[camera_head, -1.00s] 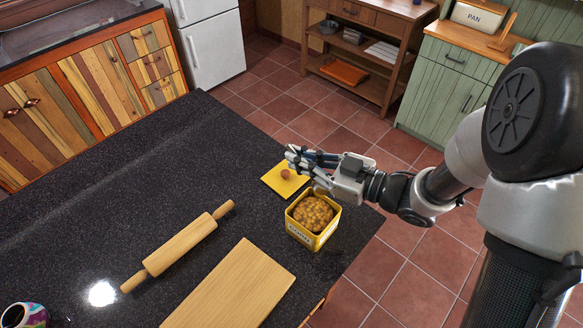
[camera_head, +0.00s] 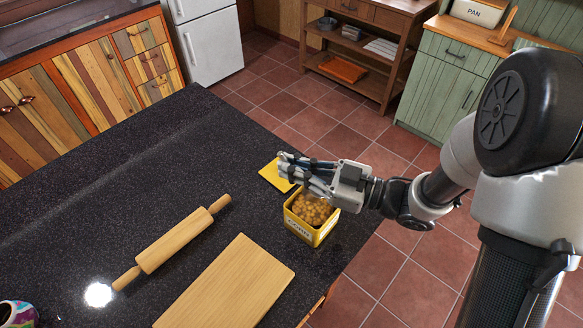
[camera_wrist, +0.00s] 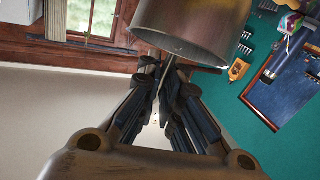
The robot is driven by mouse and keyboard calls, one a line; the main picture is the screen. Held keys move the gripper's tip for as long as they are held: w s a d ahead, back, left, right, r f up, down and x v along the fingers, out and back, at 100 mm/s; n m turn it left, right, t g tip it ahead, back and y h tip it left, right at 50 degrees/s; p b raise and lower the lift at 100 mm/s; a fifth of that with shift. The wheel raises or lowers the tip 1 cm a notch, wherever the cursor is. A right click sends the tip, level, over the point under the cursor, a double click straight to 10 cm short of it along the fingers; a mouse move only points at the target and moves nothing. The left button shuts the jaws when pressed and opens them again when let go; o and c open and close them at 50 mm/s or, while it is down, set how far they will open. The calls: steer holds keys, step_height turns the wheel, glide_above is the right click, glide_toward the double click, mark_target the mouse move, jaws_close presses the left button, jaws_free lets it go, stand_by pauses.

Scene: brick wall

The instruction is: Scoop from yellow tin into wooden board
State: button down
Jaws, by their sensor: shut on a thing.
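The yellow tin (camera_head: 311,235) stands open near the counter's right edge, filled with round brown pieces (camera_head: 313,208). The wooden board (camera_head: 228,285) lies flat to the tin's lower left, and its visible top is bare. My gripper (camera_head: 288,168) is just above and behind the tin, its fingers pointing left and overlapping the tin's far rim in the picture. In the wrist view my gripper (camera_wrist: 165,75) is shut on a metal scoop, whose round cup (camera_wrist: 190,35) shows beyond the fingers. Whether the cup holds anything is hidden. The scoop cannot be made out in the head view.
A yellow lid (camera_head: 273,177) lies behind the tin, partly covered by my fingers. A rolling pin (camera_head: 175,242) lies left of the board. A colourful mug (camera_head: 18,315) is at the lower left. The dark counter (camera_head: 130,180) is clear at the back left.

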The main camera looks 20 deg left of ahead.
mark_target(305, 189)
steer(key=shift+w+d+f+y+b, duration=0.1)
steer(key=shift+d+f+y+b, duration=0.15)
steer(key=shift+f+b, duration=0.55)
steer(key=shift+d+f+y+b, duration=0.15)
steer(key=shift+f+y+b, duration=0.25)
steer(key=shift+b, duration=0.65)
steer(key=shift+a+f+b, duration=0.15)
steer(key=shift+f+b, duration=1.4)
steer(key=shift+b, duration=0.1)
steer(key=shift+d+f+h+p, duration=0.25)
steer(key=shift+f+h, duration=0.05)
steer(key=shift+f, duration=0.2)
steer(key=shift+d+f+h+p, duration=0.2)
steer(key=shift+d+f+h, duration=0.05)
steer(key=shift+f, duration=0.2)
steer(key=shift+h, duration=0.4)
steer(key=shift+a+r+p, duration=0.25)
steer(key=shift+r+p, duration=1.1)
steer(key=shift+p, duration=0.15)
steer(key=shift+a+r+p, duration=0.25)
steer(key=shift+r+p, duration=1.05)
steer(key=shift+p, duration=0.15)
steer(key=shift+a+r+p, duration=0.2)
steer(key=shift+r+p, duration=0.1)
steer(key=shift+p, duration=0.3)
